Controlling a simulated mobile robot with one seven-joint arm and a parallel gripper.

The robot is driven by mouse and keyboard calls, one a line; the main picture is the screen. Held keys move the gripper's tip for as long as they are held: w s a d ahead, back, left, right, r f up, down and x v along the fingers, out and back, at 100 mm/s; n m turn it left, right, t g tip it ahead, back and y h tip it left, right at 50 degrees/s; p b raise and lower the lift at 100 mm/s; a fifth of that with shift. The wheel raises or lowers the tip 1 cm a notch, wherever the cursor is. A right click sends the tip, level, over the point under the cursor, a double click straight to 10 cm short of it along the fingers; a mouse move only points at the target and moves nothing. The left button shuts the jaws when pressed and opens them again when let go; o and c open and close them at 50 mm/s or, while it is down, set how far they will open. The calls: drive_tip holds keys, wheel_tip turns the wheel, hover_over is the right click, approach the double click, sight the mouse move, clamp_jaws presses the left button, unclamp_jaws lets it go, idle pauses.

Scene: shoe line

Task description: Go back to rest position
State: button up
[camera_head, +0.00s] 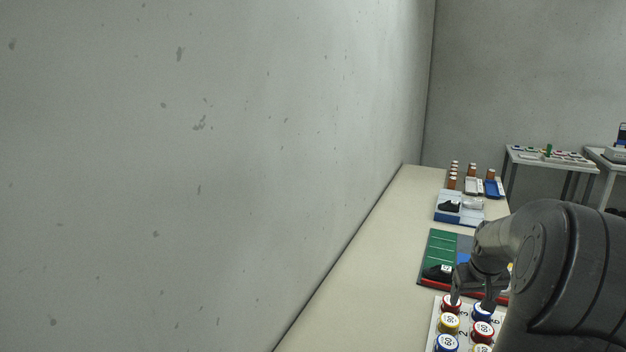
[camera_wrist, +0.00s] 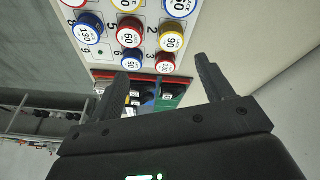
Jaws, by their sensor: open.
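My gripper (camera_head: 472,294) is at the lower right of the head view, low over the far end of a white board (camera_head: 436,325) with round colored pots. In the wrist view my gripper (camera_wrist: 165,85) has its two dark fingers wide apart, with nothing between them. Red, blue and yellow pots with white labelled lids stand in rows on the board (camera_wrist: 150,42). A red pot (camera_wrist: 165,63) and a blue pot (camera_wrist: 131,60) are near the fingertips. My arm covers the right side of the board in the head view.
A long pale bench (camera_head: 375,245) runs along the grey wall (camera_head: 200,170). Behind the board lie a green and blue tray (camera_head: 439,250) with a dark shoe, a blue-white box (camera_head: 447,215), and brown bottles (camera_head: 453,175). Side tables (camera_head: 530,160) stand at the back right. The bench's left strip is clear.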

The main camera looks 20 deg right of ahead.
drive_tip(key=w+a+r+n, duration=0.1)
drive_tip(key=a+r, duration=0.3)
drive_tip(key=a, duration=0.9)
drive_tip(key=a+r+n, duration=0.2)
drive_tip(key=a+r, duration=0.2)
drive_tip(key=a, duration=1)
drive_tip(key=s+a+r+n+t+y, duration=0.1)
drive_tip(key=s+a+t+y, duration=0.1)
drive_tip(key=s+a, duration=1.1)
drive_tip(key=a, duration=0.3)
drive_tip(key=shift+s+n+t+y, duration=0.2)
drive_tip(key=shift+n+t+y, duration=0.1)
drive_tip(key=shift+t, duration=0.1)
drive_tip(key=shift+r, duration=0.1)
